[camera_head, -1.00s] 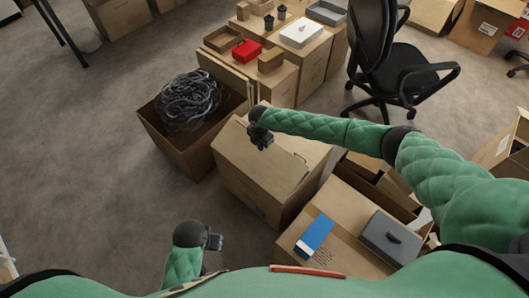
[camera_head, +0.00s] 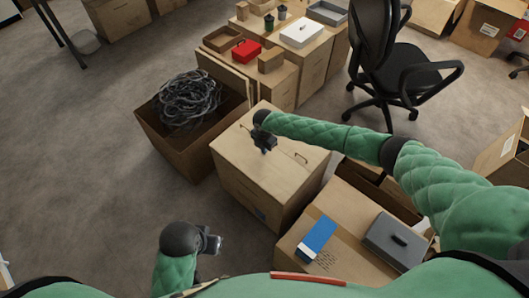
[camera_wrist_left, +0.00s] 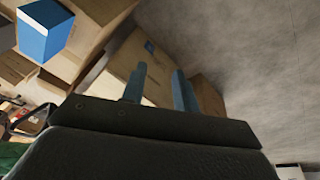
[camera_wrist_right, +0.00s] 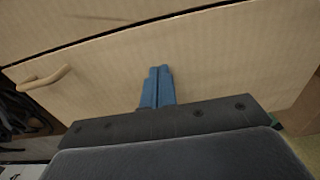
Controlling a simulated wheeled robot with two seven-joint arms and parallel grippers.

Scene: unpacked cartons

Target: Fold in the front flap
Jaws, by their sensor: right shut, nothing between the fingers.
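The tan carton (camera_head: 232,152) stands in the middle of the head view. I cannot tell for certain which panel is the front flap. My right gripper (camera_head: 265,148) is over the carton's top, shut and empty. In the right wrist view its fingers (camera_wrist_right: 158,88) are together close against a cardboard panel (camera_wrist_right: 220,60); contact is unclear. A dark seam crosses that panel's far side. My left gripper (camera_head: 214,243) is open and empty, low at the near left of the carton, apart from it.
An open carton of black cables (camera_head: 190,100) stands to the left. At the lower right, another carton (camera_head: 345,222) bears a blue-and-white box (camera_head: 317,238) and a grey case (camera_head: 395,240). An office chair (camera_head: 400,75) stands behind.

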